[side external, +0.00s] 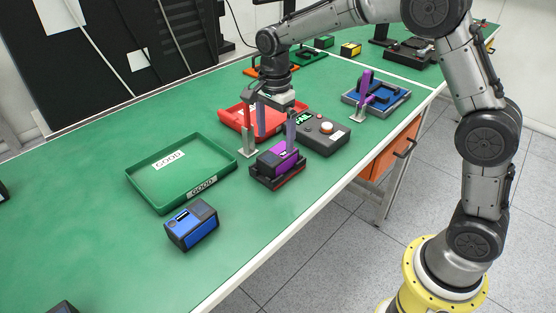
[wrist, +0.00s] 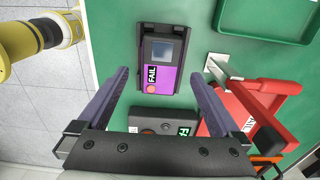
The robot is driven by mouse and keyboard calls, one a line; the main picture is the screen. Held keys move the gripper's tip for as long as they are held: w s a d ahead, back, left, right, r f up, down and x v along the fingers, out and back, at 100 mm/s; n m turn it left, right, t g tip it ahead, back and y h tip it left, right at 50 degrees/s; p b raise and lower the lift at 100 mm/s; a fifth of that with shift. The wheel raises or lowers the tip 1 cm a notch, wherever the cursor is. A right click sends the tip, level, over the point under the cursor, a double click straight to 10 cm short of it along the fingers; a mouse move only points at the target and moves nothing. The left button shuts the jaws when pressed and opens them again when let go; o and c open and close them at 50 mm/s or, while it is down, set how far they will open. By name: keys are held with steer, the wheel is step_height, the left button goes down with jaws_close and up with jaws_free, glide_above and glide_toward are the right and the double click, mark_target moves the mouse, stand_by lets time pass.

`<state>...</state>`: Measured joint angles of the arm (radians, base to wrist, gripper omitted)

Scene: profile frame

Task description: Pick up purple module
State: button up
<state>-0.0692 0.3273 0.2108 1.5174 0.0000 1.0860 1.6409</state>
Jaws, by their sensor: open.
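The purple module (side external: 281,158) sits in a dark holder (side external: 278,181) with a red edge, on the green table. In the wrist view the purple module (wrist: 165,72) shows a small grey screen and a "FAIL" label with an orange dot. My gripper (side external: 277,128) is above the module, fingers pointing down. In the wrist view my gripper (wrist: 159,76) is open, one finger to each side of the module's near end in the picture. Nothing is held between the fingers.
A green "GOOD" tray (side external: 140,185) lies left of the module, with a blue module (side external: 191,226) in front. A red tray (side external: 232,122), an upright metal bracket (side external: 248,140) and a black button box (side external: 326,146) stand close by. A blue tray (side external: 397,101) lies farther right.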

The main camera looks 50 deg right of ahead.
mark_target(275, 155)
steer(key=shift+w+f, duration=0.1)
steer(key=shift+f, duration=3.05)
jaws_close()
steer(key=shift+r, duration=0.1)
steer(key=shift+r, duration=0.55)
step_height(275, 155, up, 3)
steer(key=shift+f, duration=0.2)
steer(key=s+r, duration=0.9)
steer(key=s, duration=0.5)
steer(key=shift+d, duration=0.45)
